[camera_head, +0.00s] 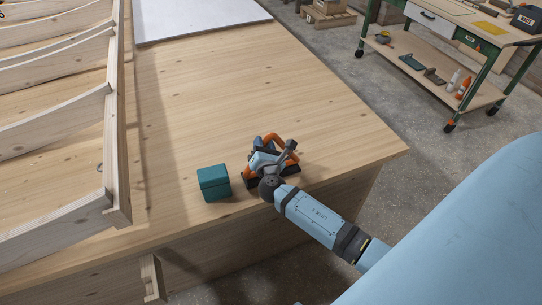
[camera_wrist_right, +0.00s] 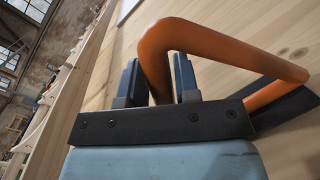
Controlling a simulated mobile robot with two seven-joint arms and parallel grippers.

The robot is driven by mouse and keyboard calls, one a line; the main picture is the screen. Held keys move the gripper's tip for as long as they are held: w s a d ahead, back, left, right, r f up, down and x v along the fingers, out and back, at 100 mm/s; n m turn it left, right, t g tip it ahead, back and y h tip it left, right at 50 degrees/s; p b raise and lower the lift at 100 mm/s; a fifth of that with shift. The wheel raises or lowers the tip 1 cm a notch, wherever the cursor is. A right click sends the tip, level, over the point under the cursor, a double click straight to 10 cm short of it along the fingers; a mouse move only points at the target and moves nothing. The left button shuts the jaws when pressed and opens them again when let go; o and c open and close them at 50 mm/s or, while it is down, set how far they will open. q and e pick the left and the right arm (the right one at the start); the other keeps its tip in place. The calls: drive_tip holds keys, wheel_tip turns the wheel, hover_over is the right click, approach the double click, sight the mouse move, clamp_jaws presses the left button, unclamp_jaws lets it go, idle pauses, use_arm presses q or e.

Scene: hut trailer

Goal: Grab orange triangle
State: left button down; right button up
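The orange triangle (camera_head: 271,138) is a bent orange tube frame with dark feet, standing near the wooden platform's front edge. My right gripper (camera_head: 268,163) is at it, partly covering it in the head view. In the right wrist view, one leg of the orange triangle (camera_wrist_right: 155,67) passes between the two dark fingertips of my right gripper (camera_wrist_right: 157,80). The fingers are apart with the tube filling most of the space; whether both press on it is unclear. The triangle's lower part is hidden behind the gripper. My left gripper is not in view.
A teal box (camera_head: 213,183) stands just left of the orange triangle. A green workbench (camera_head: 440,60) with tools stands at the back right.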

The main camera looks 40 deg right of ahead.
drive_tip(key=c, duration=0.5)
clamp_jaws()
drive_tip(key=shift+r, duration=0.15)
